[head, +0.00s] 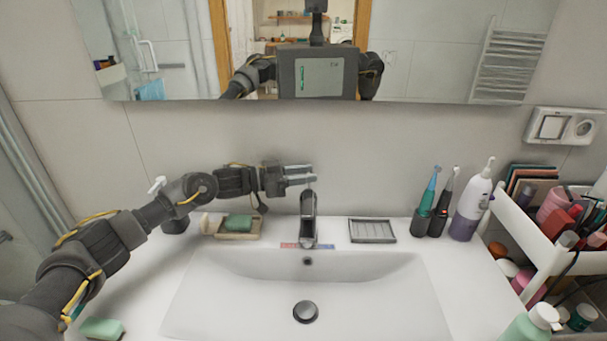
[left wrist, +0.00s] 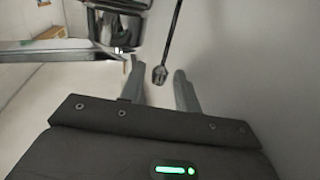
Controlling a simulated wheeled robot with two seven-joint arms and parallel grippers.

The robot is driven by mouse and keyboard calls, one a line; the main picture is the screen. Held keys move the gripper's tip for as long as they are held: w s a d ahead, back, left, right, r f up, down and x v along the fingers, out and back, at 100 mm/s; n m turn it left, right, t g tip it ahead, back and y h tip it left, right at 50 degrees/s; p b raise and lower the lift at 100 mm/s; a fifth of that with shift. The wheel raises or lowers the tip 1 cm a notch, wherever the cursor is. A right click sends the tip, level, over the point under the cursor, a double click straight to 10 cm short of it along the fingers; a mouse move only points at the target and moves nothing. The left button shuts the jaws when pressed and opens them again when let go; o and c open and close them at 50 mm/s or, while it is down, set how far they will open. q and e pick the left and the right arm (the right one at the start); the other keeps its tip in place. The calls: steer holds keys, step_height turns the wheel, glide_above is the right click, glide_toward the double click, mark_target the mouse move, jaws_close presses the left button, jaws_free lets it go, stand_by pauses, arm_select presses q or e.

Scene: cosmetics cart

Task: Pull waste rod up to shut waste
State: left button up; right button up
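The grey faucet (head: 308,218) stands at the back middle of the sink. My left gripper (head: 306,175) reaches in from the left, just above and behind the faucet top. In the left wrist view the waste rod (left wrist: 171,38) is a thin dark rod with a small metal knob (left wrist: 160,74) at its end. The knob sits between my left fingertips (left wrist: 157,72), with gaps visible on both sides. The left gripper is open. In the head view I cannot make out the rod. The round waste plug (head: 305,311) lies in the basin. My right gripper is not in view.
A soap dish (head: 215,234) with green soap is left of the faucet, an empty grey dish (head: 373,231) right of it. Toothbrushes (head: 430,201) and a white-purple bottle (head: 470,212) stand farther right. A loaded cart (head: 535,240) fills the right edge. The basin (head: 380,290) is clear.

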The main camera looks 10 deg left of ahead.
arm_select(q)
jaws_close()
step_height(320, 180, up, 2)
steer(key=shift+r+p, duration=0.1)
steer(key=shift+p, duration=0.6)
steer(key=shift+c, duration=0.4)
jaws_free()
steer(key=shift+o, duration=1.4)
steer(key=shift+a, duration=0.1)
